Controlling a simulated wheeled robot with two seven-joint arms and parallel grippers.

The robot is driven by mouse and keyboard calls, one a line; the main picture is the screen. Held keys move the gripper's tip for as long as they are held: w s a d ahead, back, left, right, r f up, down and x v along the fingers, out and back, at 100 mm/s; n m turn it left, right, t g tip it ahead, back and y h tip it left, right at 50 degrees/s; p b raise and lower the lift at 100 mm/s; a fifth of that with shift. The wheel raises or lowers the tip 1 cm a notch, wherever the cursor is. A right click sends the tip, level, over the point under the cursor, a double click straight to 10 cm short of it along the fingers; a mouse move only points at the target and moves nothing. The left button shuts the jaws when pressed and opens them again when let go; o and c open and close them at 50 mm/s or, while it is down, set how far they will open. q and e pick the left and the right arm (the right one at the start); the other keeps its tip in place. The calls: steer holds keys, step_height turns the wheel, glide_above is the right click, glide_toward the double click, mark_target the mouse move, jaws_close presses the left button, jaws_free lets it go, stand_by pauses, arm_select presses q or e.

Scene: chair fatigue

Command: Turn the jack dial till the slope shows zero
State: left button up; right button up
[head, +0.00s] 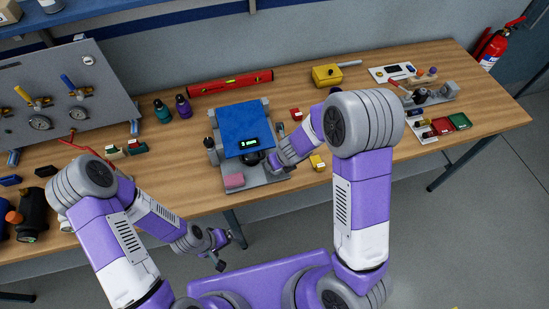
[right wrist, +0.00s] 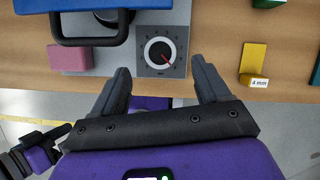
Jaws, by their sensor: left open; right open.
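The jack is a grey base with a tilting blue plate (head: 241,127) on top, on the wooden table. A small lit green display (head: 249,142) sits at the plate's front; its digits are too small to read. The dial, a black knob with a white face and a red pointer (right wrist: 160,53), shows in the right wrist view on a grey panel. My right gripper (right wrist: 160,69) is open and empty, its fingers apart to the left and right, just short of the dial. My left gripper (head: 229,250) is open and empty in front of the table edge.
A pink block (head: 234,181) lies left of the dial. A black handle (right wrist: 90,30) stands close to the dial's left. A yellow block marked 4 mm (right wrist: 253,62) lies to the right. A red level (head: 230,82) lies behind the jack. Bottles (head: 183,106) stand at the back left.

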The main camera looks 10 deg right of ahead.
steer(key=b+x, duration=0.2)
steer(key=x, duration=0.3)
steer(key=shift+s+f+b, duration=0.15)
steer(key=shift+f+b, duration=0.15)
steer(key=shift+w+f, duration=0.2)
steer(key=shift+f, duration=0.2)
steer(key=c, duration=1)
steer(key=shift+c, duration=0.2)
